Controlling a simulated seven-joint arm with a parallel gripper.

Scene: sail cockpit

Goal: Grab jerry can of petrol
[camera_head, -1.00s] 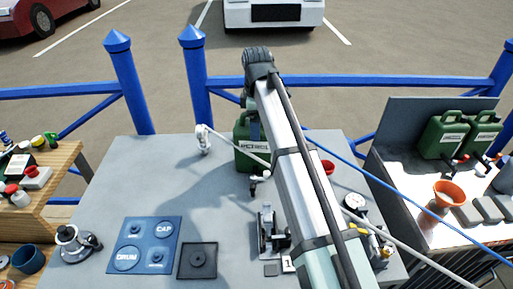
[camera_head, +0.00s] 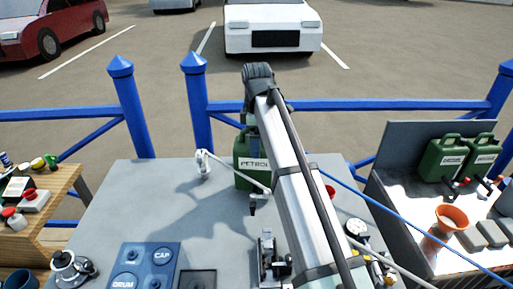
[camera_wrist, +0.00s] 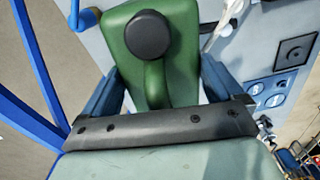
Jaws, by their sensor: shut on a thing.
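The green jerry can with a white PETROL label (camera_head: 252,166) stands upright at the far edge of the grey table (camera_head: 130,205). My arm crosses in front of its right side. In the wrist view the can's green top with its round dark cap (camera_wrist: 148,36) fills the upper middle. My gripper (camera_wrist: 155,88) is shut on the can, with one blue-grey finger at each side of its green handle. In the head view my arm hides most of the gripper.
A white fitting (camera_head: 203,162) with a rod stands left of the can. A blue pad (camera_head: 147,262) marked CAP and DRUM lies nearer. Two more green cans (camera_head: 455,157) and an orange funnel (camera_head: 451,218) stand on the right bench. A blue railing (camera_head: 400,105) runs behind.

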